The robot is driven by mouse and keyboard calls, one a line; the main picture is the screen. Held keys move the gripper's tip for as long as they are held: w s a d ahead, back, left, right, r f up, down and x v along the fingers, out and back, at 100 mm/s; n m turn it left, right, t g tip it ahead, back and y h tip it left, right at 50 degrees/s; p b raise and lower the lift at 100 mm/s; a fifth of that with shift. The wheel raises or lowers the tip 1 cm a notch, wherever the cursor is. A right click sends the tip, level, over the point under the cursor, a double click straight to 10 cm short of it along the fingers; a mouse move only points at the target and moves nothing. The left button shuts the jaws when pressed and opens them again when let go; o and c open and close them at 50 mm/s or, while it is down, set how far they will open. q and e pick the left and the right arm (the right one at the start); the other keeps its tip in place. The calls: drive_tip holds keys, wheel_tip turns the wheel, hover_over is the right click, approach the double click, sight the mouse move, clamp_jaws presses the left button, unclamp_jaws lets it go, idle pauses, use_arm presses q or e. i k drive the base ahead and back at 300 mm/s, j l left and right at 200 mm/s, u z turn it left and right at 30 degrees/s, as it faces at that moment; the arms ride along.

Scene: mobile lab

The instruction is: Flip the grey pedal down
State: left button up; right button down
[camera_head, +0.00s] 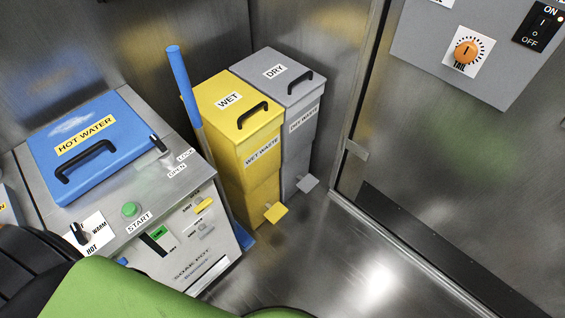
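The grey pedal (307,183) sticks out near the foot of the grey dry-waste bin (304,136), low above the metal floor. It looks like a small flat plate. I cannot tell its exact tilt. The bin's lid (271,72), marked DRY with a black handle, is shut. The yellow wet-waste bin (250,160) stands against its left side, with a yellow pedal (276,212) nearer to me. Neither of my grippers shows in this view.
A steel unit with a blue HOT WATER lid (92,146) stands left. A blue-handled pole (182,85) leans between it and the yellow bin. Open floor (345,260) lies before the pedals. A steel wall panel (450,160) with a low dark strip is at right.

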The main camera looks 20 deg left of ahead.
sight(306, 184)
drive_tip(key=i+l+u, duration=0.2)
drive_tip(key=u, duration=0.2)
drive_tip(key=i+l+u, duration=0.45)
drive_tip(key=l+u, duration=0.3)
drive_tip(key=i+l+u, duration=0.15)
drive_tip(key=l+u, duration=0.2)
